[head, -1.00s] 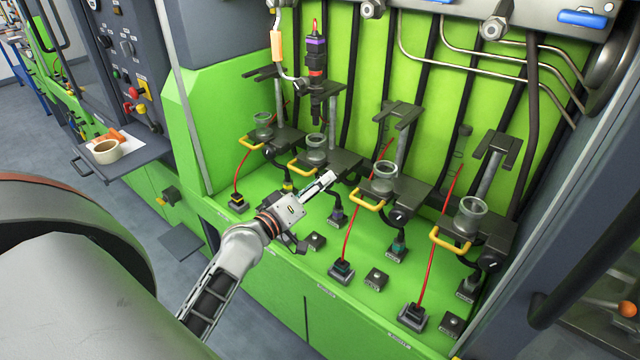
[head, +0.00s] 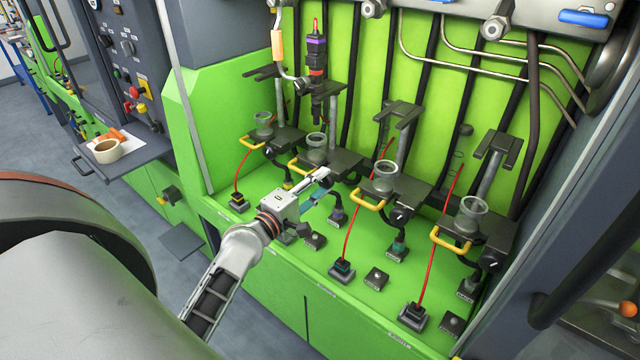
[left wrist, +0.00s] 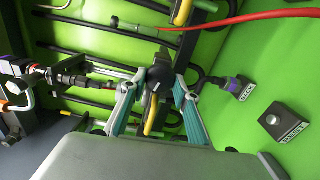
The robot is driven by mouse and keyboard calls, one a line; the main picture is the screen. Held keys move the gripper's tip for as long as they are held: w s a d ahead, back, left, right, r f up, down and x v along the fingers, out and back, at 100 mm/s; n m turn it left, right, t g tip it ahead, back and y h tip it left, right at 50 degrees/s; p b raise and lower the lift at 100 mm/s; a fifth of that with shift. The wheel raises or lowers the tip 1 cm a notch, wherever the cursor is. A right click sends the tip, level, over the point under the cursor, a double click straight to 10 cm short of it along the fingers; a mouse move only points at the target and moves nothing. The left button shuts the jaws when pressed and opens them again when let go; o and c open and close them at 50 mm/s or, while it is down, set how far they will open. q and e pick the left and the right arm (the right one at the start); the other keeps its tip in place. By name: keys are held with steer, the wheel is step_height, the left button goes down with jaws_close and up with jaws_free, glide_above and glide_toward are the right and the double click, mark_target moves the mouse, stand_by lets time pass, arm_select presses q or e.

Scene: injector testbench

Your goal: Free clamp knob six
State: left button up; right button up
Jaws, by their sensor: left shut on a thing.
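A dark clamp knob (left wrist: 158,74) sits between the teal fingers of my left gripper (left wrist: 155,90) in the left wrist view. The gripper is shut on it. In the head view my left gripper (head: 325,180) reaches to the front of the second clamp station (head: 338,162) from the left, and the knob is hidden behind its fingers. This station has a glass cup (head: 316,148) and a yellow handle (head: 305,167). An injector (head: 316,75) hangs above it. No number is readable on the knob. My right gripper is not in view.
More clamp stations stand to the right, with glass cups (head: 385,176) and black knobs (head: 399,214). Red cables (head: 352,220) rise from sockets (head: 342,270) on the green bench. A roll of tape (head: 106,151) lies on a side shelf at left.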

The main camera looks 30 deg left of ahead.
arm_select(q)
steer(key=shift+n, duration=0.4)
steer(key=o, duration=0.8)
steer(key=shift+s, duration=0.1)
steer(key=s+a, duration=0.1)
steer(key=s, duration=1)
steer(key=shift+s, duration=0.4)
